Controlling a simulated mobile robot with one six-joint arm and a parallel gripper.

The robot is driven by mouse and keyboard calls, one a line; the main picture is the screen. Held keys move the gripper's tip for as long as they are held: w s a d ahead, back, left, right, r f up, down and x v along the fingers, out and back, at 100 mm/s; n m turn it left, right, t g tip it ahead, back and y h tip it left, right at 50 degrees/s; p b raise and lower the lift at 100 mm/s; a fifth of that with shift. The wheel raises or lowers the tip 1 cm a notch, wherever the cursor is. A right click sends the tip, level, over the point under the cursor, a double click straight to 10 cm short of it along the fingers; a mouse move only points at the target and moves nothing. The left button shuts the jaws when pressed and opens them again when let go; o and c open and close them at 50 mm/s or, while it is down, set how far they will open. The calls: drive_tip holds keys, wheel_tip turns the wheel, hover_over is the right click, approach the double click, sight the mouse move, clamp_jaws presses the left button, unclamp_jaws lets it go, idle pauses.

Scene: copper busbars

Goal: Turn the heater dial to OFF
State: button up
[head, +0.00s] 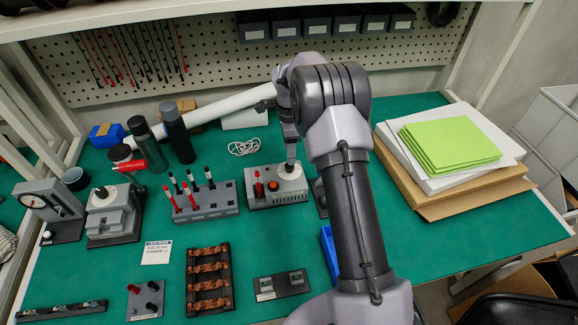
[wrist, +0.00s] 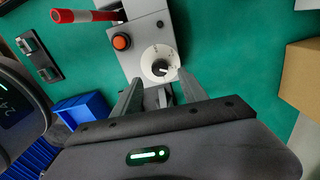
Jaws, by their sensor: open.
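A grey control box (head: 262,201) stands near the middle of the green bench, with a white dial (head: 292,171) on its right end. In the wrist view the dial (wrist: 160,63) is a white disc with a small dark mark near its middle; its lettering is too small to read. My gripper (wrist: 161,88) is open, with its fingers pointing towards the dial and nothing between them. In the head view my gripper (head: 291,158) is over the dial and partly covers it. I cannot tell whether the fingers touch it.
A pen rack (head: 205,212) stands left of the box. A blue bin (wrist: 83,108) is near. Stacked boards and green sheets (head: 450,142) lie right.

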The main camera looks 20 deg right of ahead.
sight(290, 168)
wheel_tip(290, 168, down, 6)
drive_tip(key=shift+s+r+b, duration=0.1)
drive_tip(key=shift+r+b, duration=0.1)
drive_tip(key=shift+b, duration=0.4)
clamp_jaws()
drive_tip(key=shift+r, duration=0.1)
